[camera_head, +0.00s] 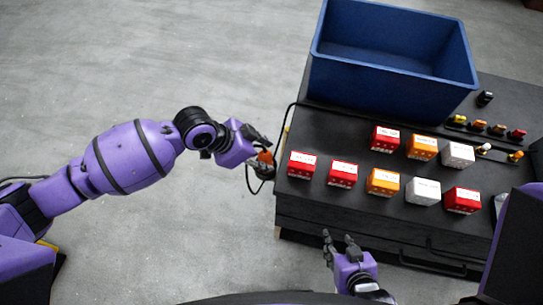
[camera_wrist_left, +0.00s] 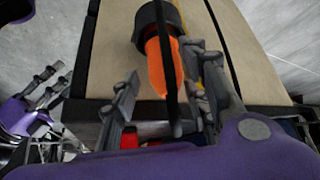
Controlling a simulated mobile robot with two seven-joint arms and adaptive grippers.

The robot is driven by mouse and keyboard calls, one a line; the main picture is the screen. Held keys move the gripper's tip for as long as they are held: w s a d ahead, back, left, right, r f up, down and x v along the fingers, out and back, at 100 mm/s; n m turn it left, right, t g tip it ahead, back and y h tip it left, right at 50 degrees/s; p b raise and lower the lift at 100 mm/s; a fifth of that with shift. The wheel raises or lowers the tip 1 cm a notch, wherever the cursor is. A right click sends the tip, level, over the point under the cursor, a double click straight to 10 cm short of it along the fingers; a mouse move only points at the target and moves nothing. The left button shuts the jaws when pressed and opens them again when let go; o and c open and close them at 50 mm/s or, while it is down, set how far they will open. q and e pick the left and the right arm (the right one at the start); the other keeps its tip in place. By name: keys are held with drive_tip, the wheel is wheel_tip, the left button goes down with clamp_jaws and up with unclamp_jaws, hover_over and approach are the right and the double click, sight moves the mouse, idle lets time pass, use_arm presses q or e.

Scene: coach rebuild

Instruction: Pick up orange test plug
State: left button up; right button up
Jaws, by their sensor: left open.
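The orange test plug (camera_head: 265,156) hangs beside the left side of the dark bench, with a black cable looping around it. In the left wrist view the plug (camera_wrist_left: 160,66) is an orange body with a black collar, and a dark cable crosses in front of it. My left gripper (camera_head: 262,147) is at the plug. Its fingers (camera_wrist_left: 165,82) are open, one on each side of the orange body; I cannot tell whether either touches it. My right gripper (camera_head: 338,238) is open and empty in front of the bench.
The dark bench (camera_head: 340,120) carries several red, orange and white labelled boxes (camera_head: 382,182). A blue bin (camera_head: 392,90) stands at its back. Small coloured plugs (camera_head: 478,126) lie at the right. A drawer handle (camera_head: 432,262) sticks out in front. Grey floor at left is clear.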

use_arm(q)
clamp_jaws()
drive_tip(key=shift+r, duration=0.15)
